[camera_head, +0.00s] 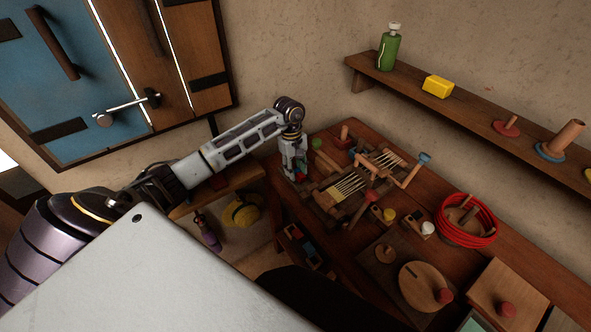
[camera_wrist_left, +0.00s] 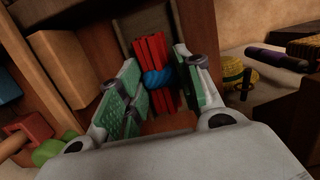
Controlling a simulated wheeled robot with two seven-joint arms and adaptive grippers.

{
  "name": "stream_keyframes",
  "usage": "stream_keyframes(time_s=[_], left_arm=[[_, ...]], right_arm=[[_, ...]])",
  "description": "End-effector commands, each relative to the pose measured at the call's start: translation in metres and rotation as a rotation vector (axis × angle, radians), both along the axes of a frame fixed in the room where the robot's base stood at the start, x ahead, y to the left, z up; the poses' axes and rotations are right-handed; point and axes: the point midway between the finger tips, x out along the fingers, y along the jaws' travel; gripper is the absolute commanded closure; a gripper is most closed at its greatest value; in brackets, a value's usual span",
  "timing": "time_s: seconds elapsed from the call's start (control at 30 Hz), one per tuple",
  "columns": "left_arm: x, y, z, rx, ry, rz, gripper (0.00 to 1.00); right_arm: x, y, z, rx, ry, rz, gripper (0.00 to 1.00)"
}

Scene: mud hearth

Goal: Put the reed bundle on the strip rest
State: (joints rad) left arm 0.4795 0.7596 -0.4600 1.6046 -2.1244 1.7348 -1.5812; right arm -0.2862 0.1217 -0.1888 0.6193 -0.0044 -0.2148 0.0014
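The reed bundle (camera_wrist_left: 152,52) looks like several red rods tied with a blue band, lying on brown wood in the left wrist view. My left gripper (camera_wrist_left: 160,92) is open, its green-padded fingers apart on both sides of the bundle; contact cannot be told. In the head view my left gripper (camera_head: 297,174) points down at the left end of the workbench, with a little red showing beside its tips. The strip rest I cannot pick out with certainty; pale strips (camera_head: 346,187) lie on a wooden frame right of the gripper. My right gripper is not in view.
A crank-like wooden piece (camera_head: 402,176), small pots and a red coil (camera_head: 467,222) crowd the bench to the right. A wall shelf (camera_head: 470,115) runs behind. A blue-and-wood cabinet (camera_head: 75,75) hangs upper left. A yellow hat-like item (camera_head: 242,211) sits below the bench's left side.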

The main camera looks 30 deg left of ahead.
Motion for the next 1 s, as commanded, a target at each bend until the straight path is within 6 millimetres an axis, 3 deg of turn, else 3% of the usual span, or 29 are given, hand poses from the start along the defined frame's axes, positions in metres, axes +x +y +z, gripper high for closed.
stream_keyframes(time_s=[0.03, 0.17, 0.77, 1.0], left_arm=[[-0.002, -0.001, -0.004, 0.000, 0.005, -0.001, 0.59], [-0.002, -0.001, -0.004, -0.001, 0.007, -0.001, 0.43], [-0.001, -0.001, 0.001, 0.000, 0.004, -0.001, 0.43], [0.001, 0.003, 0.023, 0.001, 0.001, 0.000, 0.43]], right_arm=[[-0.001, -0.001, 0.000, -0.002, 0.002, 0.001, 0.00], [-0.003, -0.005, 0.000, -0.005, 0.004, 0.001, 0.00], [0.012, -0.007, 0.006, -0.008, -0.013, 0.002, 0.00], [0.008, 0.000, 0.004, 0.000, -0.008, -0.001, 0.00]])
